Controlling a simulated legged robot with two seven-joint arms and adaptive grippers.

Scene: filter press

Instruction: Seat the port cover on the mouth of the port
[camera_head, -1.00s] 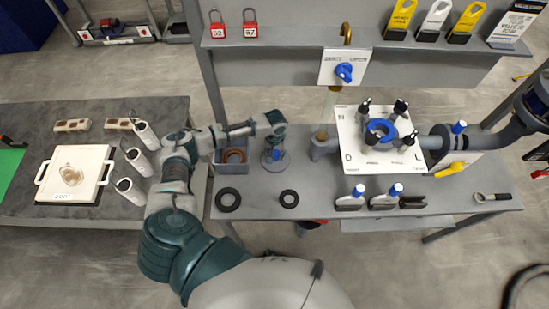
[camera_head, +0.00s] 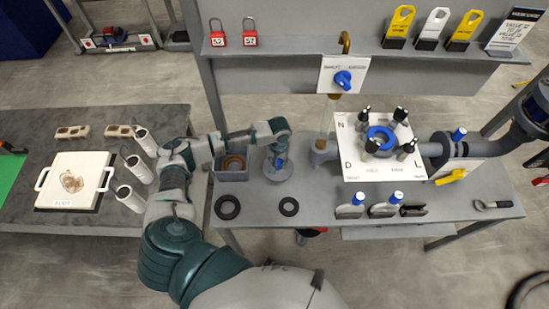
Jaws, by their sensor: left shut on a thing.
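My right gripper is out of view.
The grey bin (camera_head: 232,175) holds brown rings. Two black rings (camera_head: 228,207) lie at the bench front. Blue-topped parts (camera_head: 384,206) stand in front of the port. A shelf (camera_head: 290,70) runs behind.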

